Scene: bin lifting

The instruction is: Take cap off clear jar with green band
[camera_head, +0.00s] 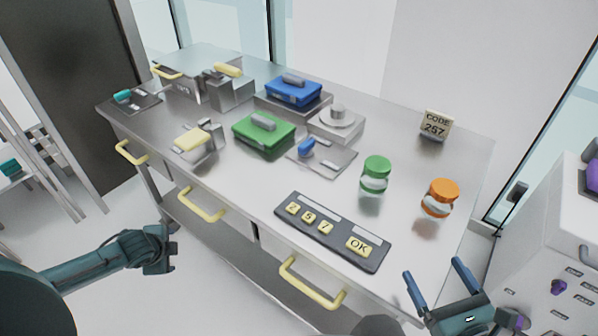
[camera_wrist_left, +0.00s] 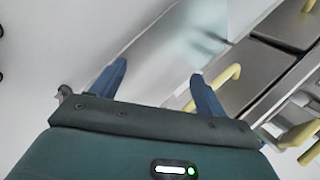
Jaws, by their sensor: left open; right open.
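A small clear jar (camera_head: 373,184) with a green cap (camera_head: 377,164) stands upright on the right part of the metal table. Green also shows low on its body. A second jar (camera_head: 436,207) with an orange cap (camera_head: 441,189) stands to its right, nearer the table's right edge. Both caps sit on their jars. My right gripper (camera_head: 435,268) is open and empty, in front of the table's right corner and apart from both jars. My left gripper (camera_head: 172,250) is open and empty in front of the drawers, far from the jars; its spread blue fingers show in the left wrist view (camera_wrist_left: 158,75).
A dark keypad (camera_head: 333,230) with yellow keys lies near the table's front edge. Green (camera_head: 263,130) and blue (camera_head: 293,91) boxes and a code sign (camera_head: 436,125) stand behind. Yellow drawer handles (camera_head: 312,283) stick out in front. A white cabinet (camera_head: 560,240) is at right.

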